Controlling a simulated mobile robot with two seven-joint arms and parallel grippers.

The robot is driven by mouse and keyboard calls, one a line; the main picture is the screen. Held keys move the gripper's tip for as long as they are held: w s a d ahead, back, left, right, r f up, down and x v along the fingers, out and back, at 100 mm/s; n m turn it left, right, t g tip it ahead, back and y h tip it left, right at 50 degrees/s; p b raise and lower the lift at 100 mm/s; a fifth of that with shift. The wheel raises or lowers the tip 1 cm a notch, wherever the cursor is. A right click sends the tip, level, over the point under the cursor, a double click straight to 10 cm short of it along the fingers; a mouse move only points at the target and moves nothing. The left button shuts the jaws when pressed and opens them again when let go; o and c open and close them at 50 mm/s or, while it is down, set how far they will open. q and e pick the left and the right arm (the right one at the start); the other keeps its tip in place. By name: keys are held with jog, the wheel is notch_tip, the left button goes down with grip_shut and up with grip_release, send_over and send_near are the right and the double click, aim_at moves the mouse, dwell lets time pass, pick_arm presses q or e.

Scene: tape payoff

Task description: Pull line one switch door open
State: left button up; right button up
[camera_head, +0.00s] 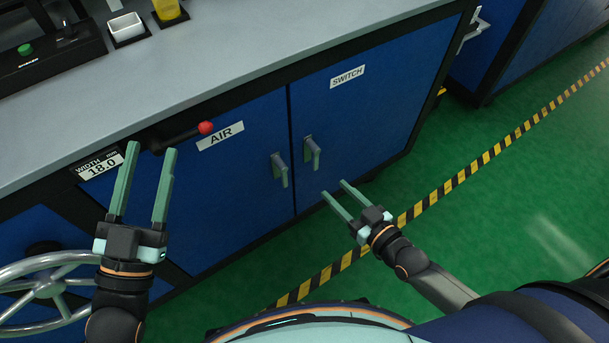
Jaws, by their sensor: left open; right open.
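The blue switch door (365,110), with a white SWITCH label (347,76), is on the right of the cabinet front and looks closed. Its grey handle (312,152) is near the door's left edge. My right gripper (333,194) is open and empty, a little below and right of that handle and apart from it. My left gripper (151,149) is open and empty in front of the cabinet's left part, near the WIDTH 18.0 label (101,168).
The blue AIR door (225,180) with its own handle (279,169) is beside the switch door. A red-knobbed lever (205,128) sticks out below the grey worktop (250,40). A handwheel (45,287) stands at lower left. Green floor with a striped line (470,168) is clear at right.

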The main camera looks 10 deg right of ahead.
jog(key=t+b, duration=0.2)
jog(key=b, duration=0.4)
send_near(317, 158)
jog(key=s, duration=0.2)
pick_arm(q)
jog(key=s+d+r+m+t+h, duration=0.1)
jog(key=s+r+m+h, duration=0.1)
jog(key=s+m+h, duration=0.4)
pick_arm(e)
jog(key=b+x, duration=0.1)
jog(key=x, duration=0.3)
jog(key=b+x, duration=0.2)
jog(key=x, duration=0.2)
jog(key=b+x, duration=0.1)
jog(key=x, duration=0.3)
jog(key=shift+w+d+b, duration=0.25)
jog(key=shift+w+b, duration=0.1)
jog(key=shift+b, duration=0.05)
pick_arm(q)
jog(key=shift+n, duration=0.5)
jog(key=f, duration=0.4)
jog(key=shift+w+d+f, duration=0.1)
jog(key=shift+w+d, duration=0.2)
jog(key=shift+d, duration=0.05)
pick_arm(e)
grip_shut()
